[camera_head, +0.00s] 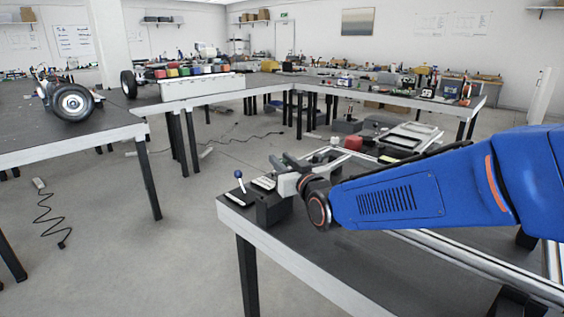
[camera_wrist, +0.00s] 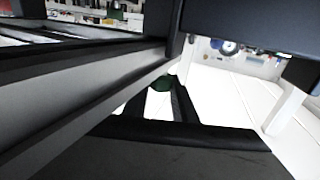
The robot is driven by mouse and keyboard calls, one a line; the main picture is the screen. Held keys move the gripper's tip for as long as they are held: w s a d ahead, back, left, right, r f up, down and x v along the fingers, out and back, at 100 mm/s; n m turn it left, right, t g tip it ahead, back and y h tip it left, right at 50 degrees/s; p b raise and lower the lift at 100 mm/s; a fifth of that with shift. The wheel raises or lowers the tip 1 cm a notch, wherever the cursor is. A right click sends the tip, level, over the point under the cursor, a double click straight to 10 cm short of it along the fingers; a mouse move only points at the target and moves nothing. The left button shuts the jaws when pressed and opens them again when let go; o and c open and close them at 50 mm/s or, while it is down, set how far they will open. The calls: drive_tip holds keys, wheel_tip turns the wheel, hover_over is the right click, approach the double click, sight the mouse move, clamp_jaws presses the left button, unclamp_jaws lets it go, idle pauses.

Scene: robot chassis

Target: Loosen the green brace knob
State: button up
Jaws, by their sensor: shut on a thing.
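The green brace knob (camera_wrist: 161,84) shows in the wrist view as a small dark green piece between the tips of my two dark fingers. My gripper (camera_wrist: 160,92) is shut on it; the fingers hide part of the knob. In the head view my gripper (camera_head: 284,163) is over the near table's left end, at the end of my blue arm. The knob cannot be made out there, as my wrist and gripper are in front. The wrist view does not show how far the knob is turned.
A lever with a blue ball (camera_head: 238,174) stands at the near table's left corner, close to my gripper. Metal rails (camera_head: 480,258) run below my arm. Open floor (camera_head: 180,230) lies to the left.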

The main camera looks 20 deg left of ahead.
drive_tip(key=shift+r, duration=0.1)
drive_tip(key=o, duration=1)
drive_tip(key=shift+o, duration=0.2)
drive_tip(key=shift+d, duration=0.1)
drive_tip(key=v, duration=1.7)
drive_tip(key=shift+s, duration=0.25)
